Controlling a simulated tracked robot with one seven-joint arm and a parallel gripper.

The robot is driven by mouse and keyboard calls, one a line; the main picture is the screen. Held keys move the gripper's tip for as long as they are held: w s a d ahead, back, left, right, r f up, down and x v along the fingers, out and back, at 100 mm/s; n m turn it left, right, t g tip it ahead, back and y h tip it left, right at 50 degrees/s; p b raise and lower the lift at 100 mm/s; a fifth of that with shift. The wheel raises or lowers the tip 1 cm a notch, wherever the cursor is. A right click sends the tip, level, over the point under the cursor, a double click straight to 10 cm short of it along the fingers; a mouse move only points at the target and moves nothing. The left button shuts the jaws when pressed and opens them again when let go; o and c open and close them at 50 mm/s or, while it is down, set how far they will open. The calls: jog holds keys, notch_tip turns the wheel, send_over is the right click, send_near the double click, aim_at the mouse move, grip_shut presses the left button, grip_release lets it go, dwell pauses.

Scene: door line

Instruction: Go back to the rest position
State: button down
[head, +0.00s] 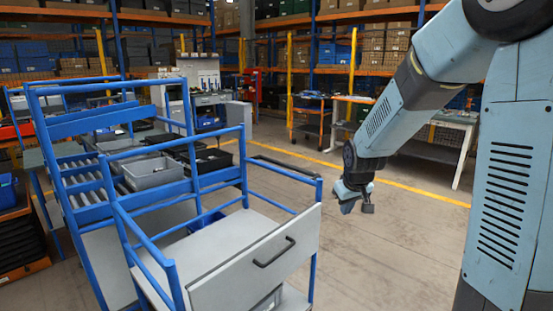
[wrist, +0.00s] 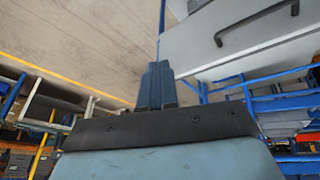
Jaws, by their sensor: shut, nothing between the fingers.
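My gripper (head: 356,205) hangs from my blue-grey arm in the head view, over open floor to the right of the blue cart. In the wrist view my gripper's two fingers (wrist: 157,72) lie side by side, shut and empty. The grey door panel (head: 256,262) with its black handle (head: 274,252) is at the front of the cart. In the wrist view the panel (wrist: 250,40) and handle (wrist: 255,20) are at the upper right, apart from the fingers.
The blue-framed cart (head: 175,275) stands front left. Behind it a roller rack holds a grey bin (head: 153,172). A workbench (head: 440,140) and shelving stand at the back. Concrete floor (head: 400,230) is clear around my gripper, with a yellow line (head: 400,184) beyond.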

jog(key=s+d+r+m, duration=0.1)
jog(key=s+r, duration=0.4)
jog(key=s, duration=0.4)
jog(key=s+d+r+m, duration=0.1)
jog(key=s+r, duration=0.4)
jog(key=s, duration=0.4)
jog(key=s+d+r+m, duration=0.1)
jog(key=s+r, duration=0.4)
jog(key=s, duration=0.4)
jog(key=shift+s+m+t, duration=0.25)
jog(key=shift+m+t, duration=0.05)
jog(key=shift+t, duration=0.1)
